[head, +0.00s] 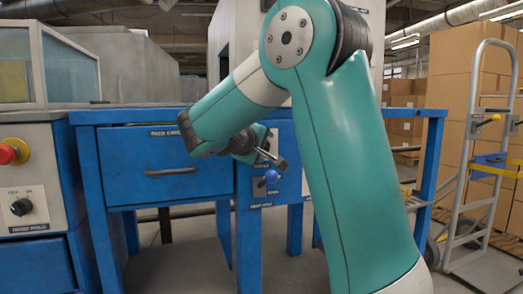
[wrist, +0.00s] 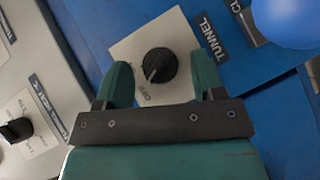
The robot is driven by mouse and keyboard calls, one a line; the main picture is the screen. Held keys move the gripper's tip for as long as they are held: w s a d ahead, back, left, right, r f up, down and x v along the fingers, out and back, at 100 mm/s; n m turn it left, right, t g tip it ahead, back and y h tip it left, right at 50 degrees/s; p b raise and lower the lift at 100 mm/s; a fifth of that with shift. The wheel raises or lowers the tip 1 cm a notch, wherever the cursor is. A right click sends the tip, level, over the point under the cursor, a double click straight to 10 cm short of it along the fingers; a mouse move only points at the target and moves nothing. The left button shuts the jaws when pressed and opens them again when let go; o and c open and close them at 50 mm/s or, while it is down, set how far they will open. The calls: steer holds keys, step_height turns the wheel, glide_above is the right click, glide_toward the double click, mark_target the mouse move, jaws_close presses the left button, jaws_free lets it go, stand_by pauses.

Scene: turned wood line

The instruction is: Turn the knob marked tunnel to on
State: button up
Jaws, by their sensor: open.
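The tunnel knob (wrist: 159,66) is a round black knob on a pale square plate (wrist: 130,48), beside a dark label reading TUNNEL (wrist: 208,38), in the wrist view. Its pale pointer line slants towards the lower left of the picture. The small lettering on the plate is hard to read. My gripper (wrist: 163,78) is open, with one green finger on each side of the knob in the picture and gaps showing. I cannot tell how far the fingertips are from the plate. In the head view my gripper (head: 273,158) is in front of the blue bench, and I cannot make out the tunnel knob there.
A blue ball-shaped handle (head: 272,176) is close by my gripper; it also shows in the wrist view (wrist: 287,18). Another black knob (head: 21,207) and a red button (head: 7,154) are on the left cabinet. A drawer (head: 165,165) is left of my gripper.

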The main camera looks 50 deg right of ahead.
steer(key=c, duration=0.9)
steer(key=shift+r+p, duration=0.1)
steer(key=shift+p, duration=0.25)
steer(key=y+p, duration=0.1)
steer(key=m+y+p, duration=0.1)
steer(key=p, duration=0.1)
steer(key=shift+s+d+r, duration=0.1)
steer(key=shift+d+r, duration=0.05)
steer(key=shift+r, duration=0.2)
steer(key=shift+d+r+m+t+y+p, duration=0.1)
steer(key=shift+m+t+y+p, duration=0.2)
steer(key=shift+m+y+p, duration=0.75)
steer(key=shift+s+d+m+t+y+p, duration=0.15)
steer(key=shift+m+t+y+p, duration=0.4)
steer(key=shift+y+p, duration=0.6)
steer(key=shift+d+m+t+y+p, duration=0.1)
steer(key=shift+m+t+y+p, duration=0.45)
steer(key=shift+m+y+p, duration=0.35)
